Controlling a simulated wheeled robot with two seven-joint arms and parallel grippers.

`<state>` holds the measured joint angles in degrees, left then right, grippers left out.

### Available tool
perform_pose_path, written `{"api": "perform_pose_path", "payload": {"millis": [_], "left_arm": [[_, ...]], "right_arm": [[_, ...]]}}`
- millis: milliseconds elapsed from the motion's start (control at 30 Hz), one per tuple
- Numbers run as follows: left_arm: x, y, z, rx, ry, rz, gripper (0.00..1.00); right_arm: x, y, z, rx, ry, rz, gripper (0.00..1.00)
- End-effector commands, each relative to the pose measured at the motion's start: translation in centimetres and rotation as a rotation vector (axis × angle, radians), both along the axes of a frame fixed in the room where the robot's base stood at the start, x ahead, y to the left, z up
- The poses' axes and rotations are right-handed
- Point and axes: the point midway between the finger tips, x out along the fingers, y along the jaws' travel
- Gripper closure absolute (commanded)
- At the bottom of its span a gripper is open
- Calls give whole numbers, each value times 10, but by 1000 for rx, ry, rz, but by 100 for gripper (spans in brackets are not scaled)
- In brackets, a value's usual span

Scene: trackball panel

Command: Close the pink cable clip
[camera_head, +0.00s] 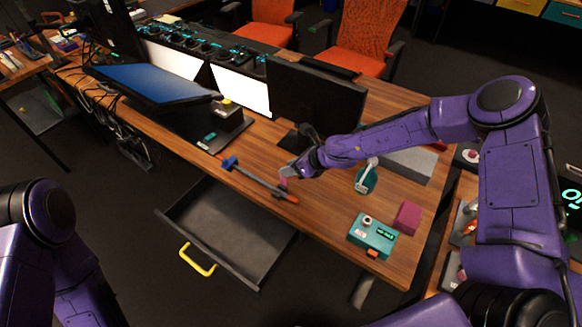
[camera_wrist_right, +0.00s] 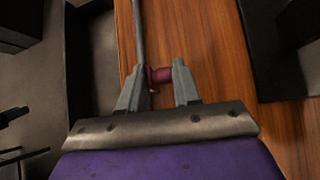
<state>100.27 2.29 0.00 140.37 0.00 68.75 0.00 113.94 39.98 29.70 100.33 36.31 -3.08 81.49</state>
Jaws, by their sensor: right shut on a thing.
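The pink cable clip (camera_head: 283,180) is small and sits near the front edge of the wooden desk, beside a long grey bar (camera_head: 258,180). My right gripper (camera_head: 288,174) is at the clip. In the right wrist view the clip (camera_wrist_right: 160,75) shows dark pink between the two fingertips (camera_wrist_right: 159,84), and the fingers are shut on it. The fingers hide part of the clip, so I cannot tell whether it is open or closed. The grey bar (camera_wrist_right: 139,35) runs away beyond the left finger. My left gripper is out of view.
A dark monitor (camera_head: 315,95) stands behind my right gripper. A teal box (camera_head: 372,236), a magenta block (camera_head: 407,218) and a teal device with a white lever (camera_head: 366,178) stand to the right. An open drawer (camera_head: 225,235) with a yellow handle juts out below the desk front.

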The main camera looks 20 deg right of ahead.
Motion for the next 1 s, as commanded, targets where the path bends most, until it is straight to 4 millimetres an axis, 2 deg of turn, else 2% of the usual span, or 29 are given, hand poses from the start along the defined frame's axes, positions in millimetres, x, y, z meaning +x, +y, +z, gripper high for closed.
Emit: {"api": "perform_pose_path", "payload": {"millis": [267,1000], "left_arm": [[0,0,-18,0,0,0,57],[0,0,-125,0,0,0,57]], "right_arm": [[-3,4,-1,-89,-73,-5,98],[-31,42,-7,-628,-494,4,98]]}}
